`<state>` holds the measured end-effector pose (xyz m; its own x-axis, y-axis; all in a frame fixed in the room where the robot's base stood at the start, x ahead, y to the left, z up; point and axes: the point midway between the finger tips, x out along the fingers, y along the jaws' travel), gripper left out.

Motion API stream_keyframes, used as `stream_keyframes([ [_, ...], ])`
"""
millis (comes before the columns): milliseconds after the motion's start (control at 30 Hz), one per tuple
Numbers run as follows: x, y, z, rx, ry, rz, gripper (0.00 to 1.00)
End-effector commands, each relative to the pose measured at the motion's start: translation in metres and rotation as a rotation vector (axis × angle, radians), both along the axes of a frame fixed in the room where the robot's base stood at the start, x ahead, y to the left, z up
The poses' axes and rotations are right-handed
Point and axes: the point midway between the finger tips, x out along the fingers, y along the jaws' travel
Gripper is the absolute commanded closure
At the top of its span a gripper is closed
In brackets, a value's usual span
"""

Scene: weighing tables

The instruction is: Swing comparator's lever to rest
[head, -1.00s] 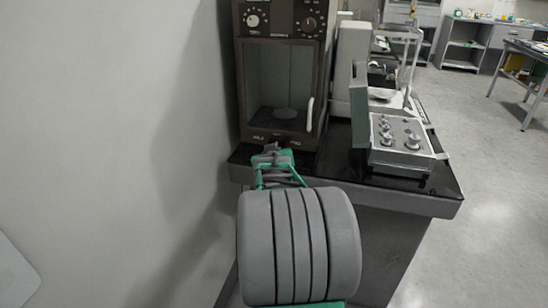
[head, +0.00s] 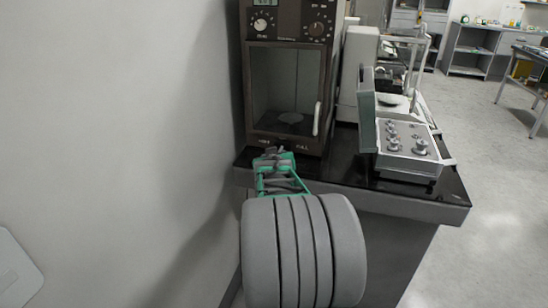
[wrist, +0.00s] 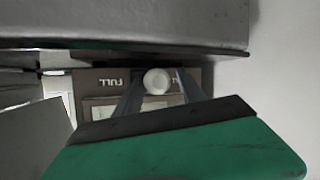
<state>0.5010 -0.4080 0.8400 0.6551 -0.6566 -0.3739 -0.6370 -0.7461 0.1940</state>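The comparator (head: 257,95) is a tall dark cabinet with a glass front and dials above, standing at the left of the dark table. In the wrist view, a pale round knob (wrist: 157,81), seemingly the lever's end, shows against its dark front strip. The lettering FULL, upside down, is beside the knob. My gripper (head: 271,153) is at the low front of the cabinet; in the wrist view its fingers (wrist: 159,74) stand on either side of the knob. They look open, with a narrow gap at the right; contact at the left is unclear. The lever's shaft is hidden.
A grey wall (head: 120,130) runs close along the left of my arm. A grey weight box (head: 408,150) with its lid raised stands on the table (head: 335,171) to the right. A white instrument (head: 357,75) is behind it. Open floor lies farther right.

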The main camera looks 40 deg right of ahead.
Motion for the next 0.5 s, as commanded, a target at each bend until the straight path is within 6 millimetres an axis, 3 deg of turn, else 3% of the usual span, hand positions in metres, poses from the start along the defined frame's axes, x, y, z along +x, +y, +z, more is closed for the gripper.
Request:
stream_keyframes([
  [267, -0.005, 0.004, 0.004, -0.001, 0.0, -0.002, 0.53],
  [500, -0.034, 0.036, 0.023, -0.002, -0.002, 0.001, 0.53],
])
